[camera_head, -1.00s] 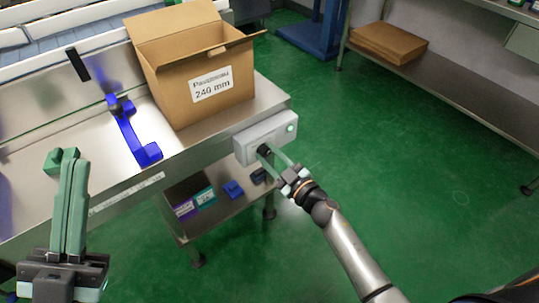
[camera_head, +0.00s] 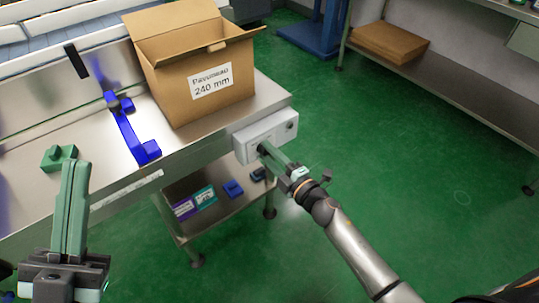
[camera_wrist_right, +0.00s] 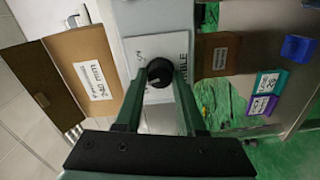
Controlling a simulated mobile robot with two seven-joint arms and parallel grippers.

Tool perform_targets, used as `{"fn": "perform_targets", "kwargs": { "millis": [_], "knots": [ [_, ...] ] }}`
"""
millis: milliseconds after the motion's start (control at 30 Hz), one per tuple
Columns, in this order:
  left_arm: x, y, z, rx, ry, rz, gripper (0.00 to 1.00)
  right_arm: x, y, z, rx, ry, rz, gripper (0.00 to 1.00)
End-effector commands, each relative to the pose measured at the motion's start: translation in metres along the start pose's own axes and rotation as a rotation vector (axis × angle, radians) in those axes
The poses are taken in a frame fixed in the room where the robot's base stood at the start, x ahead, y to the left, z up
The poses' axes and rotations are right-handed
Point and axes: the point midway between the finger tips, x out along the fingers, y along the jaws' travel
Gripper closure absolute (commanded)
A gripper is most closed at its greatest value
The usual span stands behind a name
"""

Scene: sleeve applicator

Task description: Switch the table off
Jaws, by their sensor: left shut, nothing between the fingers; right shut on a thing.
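The steel table (camera_head: 272,98) carries a pale grey control box (camera_head: 272,131) on its side at the right end. The round lamp (camera_head: 290,126) on the box looks grey and unlit. My right gripper (camera_head: 263,149) reaches the box from the lower right and is shut on the black knob. The right wrist view shows the black knob (camera_wrist_right: 159,72) with a pale pointer line, between the fingertips of my right gripper (camera_wrist_right: 159,82). The fingers partly hide the lettering on the plate. My left gripper (camera_head: 75,165) is shut and empty over the table's near left.
A cardboard box (camera_head: 205,85) marked 240 mm stands open on the table. A blue fixture (camera_head: 128,130) and a green block (camera_head: 58,157) are beside it. A lower shelf (camera_head: 215,212) holds small boxes.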

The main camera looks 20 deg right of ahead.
Motion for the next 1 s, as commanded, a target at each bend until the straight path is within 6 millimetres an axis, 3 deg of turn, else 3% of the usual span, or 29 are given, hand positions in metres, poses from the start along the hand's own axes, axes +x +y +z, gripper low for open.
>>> {"fn": "perform_targets", "kwargs": {
  "millis": [500, 1000],
  "knots": [
    [-0.0069, 0.0054, 0.0068, -0.014, 0.007, 0.007, 1.00, -0.0004, -0.0022, 0.0008, -0.422, 0.000, -0.002, 1.00],
    [-0.0092, 0.0071, 0.0090, -0.024, 0.005, 0.005, 1.00, -0.0003, -0.0015, 0.0005, -0.562, 0.000, -0.001, 1.00]
  ]
}}
